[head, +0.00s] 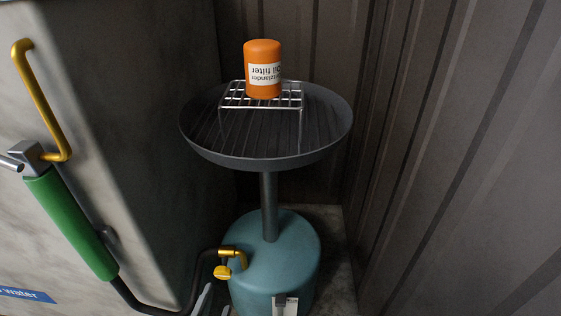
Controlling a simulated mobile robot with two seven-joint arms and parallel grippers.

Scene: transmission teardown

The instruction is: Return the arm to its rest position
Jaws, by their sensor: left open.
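An orange oil filter (263,70) with a white label stands on a wire rack (262,104); its label text reads upside down. The rack stands in a round dark grey drain pan (335,125) on a post above a teal drum (280,252). My left gripper (214,301) shows only as grey fingertips at the bottom edge. The tips are apart with nothing visible between them, low and in front of the drum's left side. The rest of it is cut off by the frame. My right gripper is not in view.
A large grey tank (140,120) with a yellow handle (42,105) fills the left side. A green-sleeved pipe (72,222) and a black hose (165,310) run to a yellow valve (229,262) on the drum. A dark corrugated wall (440,150) closes the right.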

